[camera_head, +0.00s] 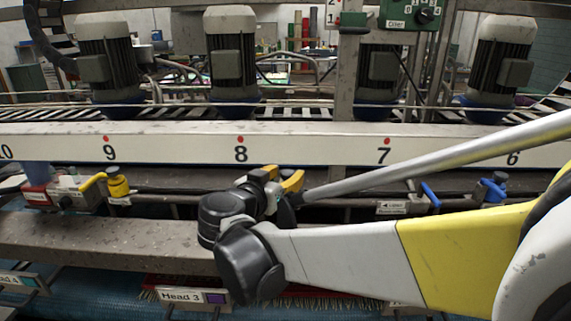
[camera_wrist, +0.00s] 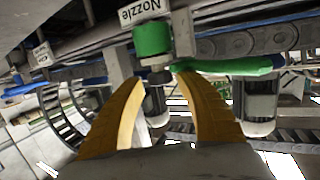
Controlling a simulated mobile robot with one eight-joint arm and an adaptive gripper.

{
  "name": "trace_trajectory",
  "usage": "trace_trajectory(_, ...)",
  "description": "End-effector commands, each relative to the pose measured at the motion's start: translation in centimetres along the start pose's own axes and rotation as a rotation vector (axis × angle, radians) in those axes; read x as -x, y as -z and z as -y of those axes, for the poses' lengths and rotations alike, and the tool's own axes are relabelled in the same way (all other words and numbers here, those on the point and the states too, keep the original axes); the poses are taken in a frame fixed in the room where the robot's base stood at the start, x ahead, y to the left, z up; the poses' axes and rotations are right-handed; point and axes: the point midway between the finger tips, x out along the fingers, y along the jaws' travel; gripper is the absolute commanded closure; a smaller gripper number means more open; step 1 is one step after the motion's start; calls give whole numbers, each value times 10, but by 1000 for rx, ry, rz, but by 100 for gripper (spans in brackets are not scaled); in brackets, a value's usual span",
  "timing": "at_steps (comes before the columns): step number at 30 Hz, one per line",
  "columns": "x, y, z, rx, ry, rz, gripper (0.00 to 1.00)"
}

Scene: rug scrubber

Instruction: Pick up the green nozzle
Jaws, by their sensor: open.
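The green nozzle (camera_wrist: 152,39) shows in the wrist view as a short green cylinder, just beyond my fingertips near the top centre. A green lever (camera_wrist: 228,66) reaches right from beside it. A white label reading "Nozzle" (camera_wrist: 143,11) is above it. My gripper (camera_wrist: 160,77) is open, its two yellow curved fingers apart and pointing toward the nozzle, with nothing seen held between them. In the head view my gripper (camera_head: 284,179) is at the pipe below the numbered beam, between 7 and 8. The green nozzle is not visible there, probably hidden by my arm.
A yellow valve (camera_head: 117,184) is at left and a blue valve (camera_head: 494,188) at right on the same pipe line. The numbered white beam (camera_head: 310,146) runs above my gripper. A grey metal beam (camera_head: 100,240) and a "Head 3" sign (camera_head: 181,296) lie below.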

Motion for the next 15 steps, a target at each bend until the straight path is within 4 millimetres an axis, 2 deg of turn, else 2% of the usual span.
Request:
trace_trajectory(1,-8,-2,0,-1,-1,0,58)
trace_trajectory(4,-15,-1,0,0,0,0,58)
trace_trajectory(11,-16,0,0,0,1,0,58)
trace_trajectory(14,-16,0,0,0,1,0,87)
trace_trajectory(15,-16,0,0,0,1,1,99)
